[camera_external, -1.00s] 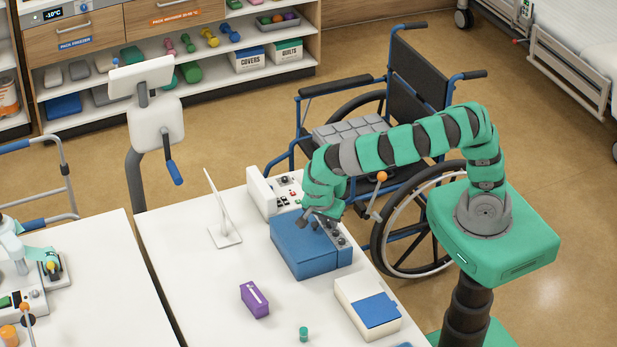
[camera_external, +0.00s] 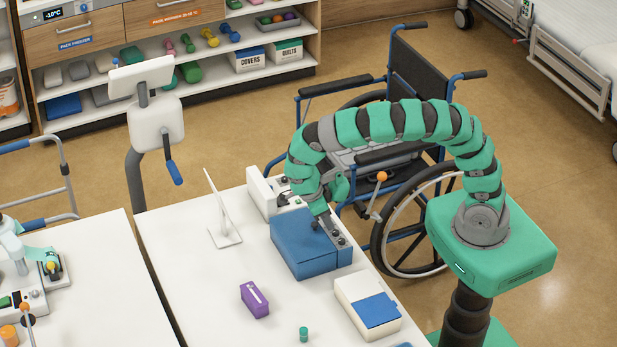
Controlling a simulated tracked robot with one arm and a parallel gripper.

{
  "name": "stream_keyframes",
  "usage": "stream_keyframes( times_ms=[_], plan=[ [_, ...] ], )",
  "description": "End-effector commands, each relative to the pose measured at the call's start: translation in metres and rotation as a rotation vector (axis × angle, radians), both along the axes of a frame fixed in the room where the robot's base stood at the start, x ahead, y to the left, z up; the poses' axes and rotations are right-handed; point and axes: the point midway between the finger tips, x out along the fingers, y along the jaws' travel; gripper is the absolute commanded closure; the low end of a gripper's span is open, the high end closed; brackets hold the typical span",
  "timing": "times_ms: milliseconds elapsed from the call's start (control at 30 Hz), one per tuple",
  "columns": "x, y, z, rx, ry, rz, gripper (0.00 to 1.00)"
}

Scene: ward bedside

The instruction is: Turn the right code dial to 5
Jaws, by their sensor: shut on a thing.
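A blue box (camera_external: 298,248) stands on the white table with a grey panel along its right side. Small dark dials (camera_external: 341,241) sit on that panel. Their numbers and pointers are too small to read. My gripper (camera_external: 326,221) points down at the far part of the panel and is shut on a dial there. The fingers hide most of the held dial, and I cannot tell for sure which one it is.
A white control box (camera_external: 262,192) stands behind the blue box, and a white upright plate (camera_external: 216,207) to its left. A purple box (camera_external: 254,299), a green cup (camera_external: 303,334) and a white-and-blue case (camera_external: 367,306) are in front. A wheelchair (camera_external: 420,85) stands behind my arm.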

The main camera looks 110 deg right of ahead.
Motion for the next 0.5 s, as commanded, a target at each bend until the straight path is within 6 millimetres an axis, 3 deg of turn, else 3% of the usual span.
stream_keyframes(
  times_ms=[500],
  plan=[
    [0.0008,-0.0009,-0.0001,-0.001,-0.004,-0.094,1.00]
  ],
)
